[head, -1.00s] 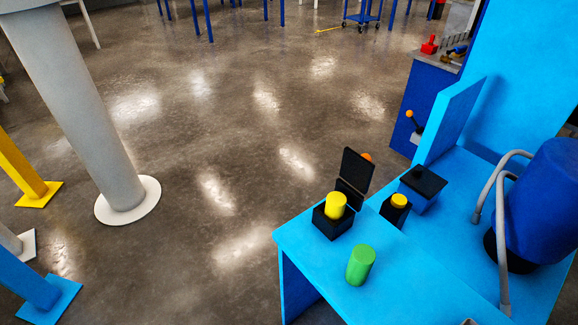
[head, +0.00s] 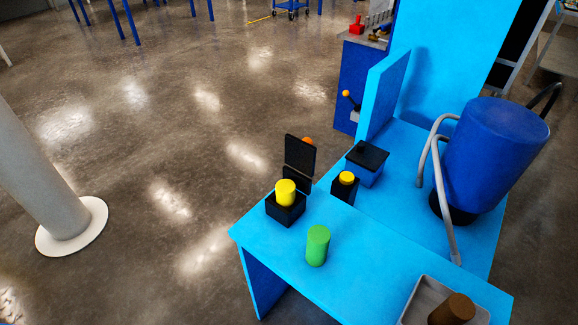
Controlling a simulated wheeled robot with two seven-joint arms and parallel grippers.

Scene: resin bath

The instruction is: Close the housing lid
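The housing is a small black open-topped box (head: 285,212) near the far left edge of the light blue table. Its black lid (head: 300,157) stands upright, open, at the back of the box. A yellow cylinder (head: 286,191) sits in the box and sticks up above its rim. Neither of my grippers is in the head view.
On the light blue table (head: 345,262) are a green cylinder (head: 318,246), a black box with a yellow top (head: 346,186), a blue box with a black lid (head: 366,164), a blue drum (head: 492,155) with grey pipes, and a grey tray (head: 418,296) holding a brown cylinder (head: 453,309). Open floor lies left.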

